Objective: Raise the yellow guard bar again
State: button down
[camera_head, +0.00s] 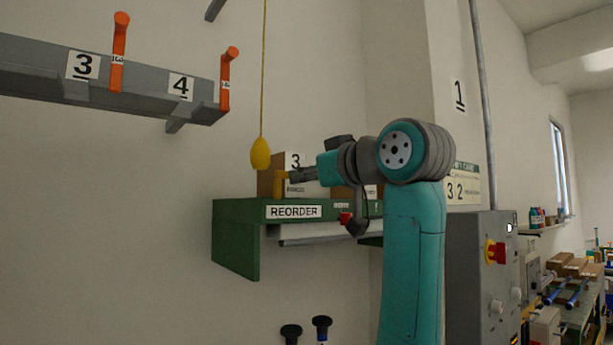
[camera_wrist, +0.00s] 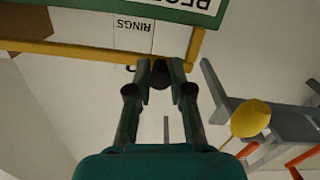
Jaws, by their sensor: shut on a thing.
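The yellow guard bar (camera_wrist: 90,50) crosses the upper left of the wrist view, with a side arm (camera_wrist: 195,46) rising at its right end. In the head view a short yellow part of it (camera_head: 279,186) shows in front of the boxes above the green REORDER shelf (camera_head: 235,240). My gripper (camera_wrist: 160,76) is shut on a small dark grip at the bar; the fingers partly hide it. In the head view my gripper (camera_head: 300,175) reaches left to the yellow part. Most of the bar is hidden there.
A yellow pull knob (camera_head: 260,154) hangs on a cord just left of my gripper. A grey rail (camera_head: 130,92) with orange pegs is on the wall at upper left. A cardboard box (camera_head: 267,182) stands on the shelf. A grey control cabinet (camera_head: 478,270) stands at right.

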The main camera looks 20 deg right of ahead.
jog(key=shift+w+r+g, duration=0.1)
jog(key=shift+r+g, duration=0.05)
jog(key=shift+g, duration=0.15)
jog(key=c, duration=1.1)
grip_release()
jog(key=shift+o, duration=0.2)
jog(key=v, duration=1.2)
jog(key=shift+a, duration=0.1)
